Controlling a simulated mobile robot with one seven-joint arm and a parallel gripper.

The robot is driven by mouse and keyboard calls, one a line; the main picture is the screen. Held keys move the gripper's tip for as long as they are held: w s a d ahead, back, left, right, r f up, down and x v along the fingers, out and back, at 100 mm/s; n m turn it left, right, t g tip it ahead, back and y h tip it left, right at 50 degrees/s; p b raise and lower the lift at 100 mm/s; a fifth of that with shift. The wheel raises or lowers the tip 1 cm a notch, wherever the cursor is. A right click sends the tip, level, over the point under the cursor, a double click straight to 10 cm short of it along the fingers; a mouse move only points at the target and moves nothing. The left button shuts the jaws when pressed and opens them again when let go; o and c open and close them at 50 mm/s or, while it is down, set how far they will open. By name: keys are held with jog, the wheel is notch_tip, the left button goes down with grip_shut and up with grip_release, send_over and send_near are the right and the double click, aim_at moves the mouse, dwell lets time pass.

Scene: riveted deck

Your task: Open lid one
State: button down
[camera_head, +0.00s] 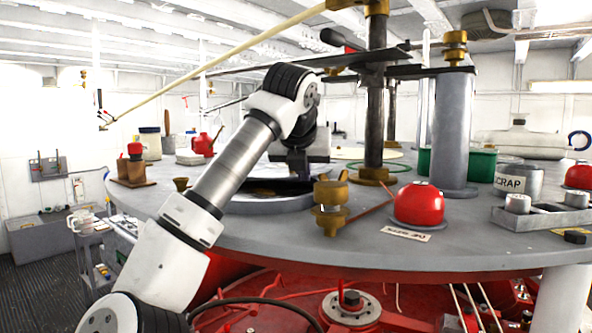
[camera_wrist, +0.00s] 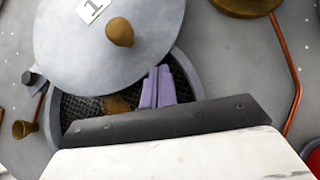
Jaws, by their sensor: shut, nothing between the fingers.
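Lid one (camera_wrist: 95,40) is a grey disc with a "1" label (camera_wrist: 92,8) and a brass knob (camera_wrist: 119,32). In the wrist view it lies off-centre over a round grey well (camera_wrist: 190,75), leaving a crescent uncovered on the near side. Dark mesh and a brownish patch (camera_wrist: 117,103) show inside. My gripper (camera_wrist: 161,72) has its two lavender fingers together, empty, at the lid's near edge over the uncovered part. Whether they touch the lid I cannot tell. In the head view the well's rim (camera_head: 265,208) shows below my arm; the lid is not clearly visible there.
A brass valve (camera_head: 331,205) and a red dome (camera_head: 419,205) stand right of the well. A dark post (camera_head: 375,120) and a grey cylinder (camera_head: 453,130) rise behind. A small brass cup (camera_wrist: 22,128) and copper pipe (camera_wrist: 288,75) flank the well.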

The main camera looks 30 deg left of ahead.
jog(key=shift+w+a+n+y, duration=0.1)
jog(key=shift+w+n+y, duration=0.5)
jog(key=shift+w, duration=0.55)
jog(key=shift+s, duration=0.1)
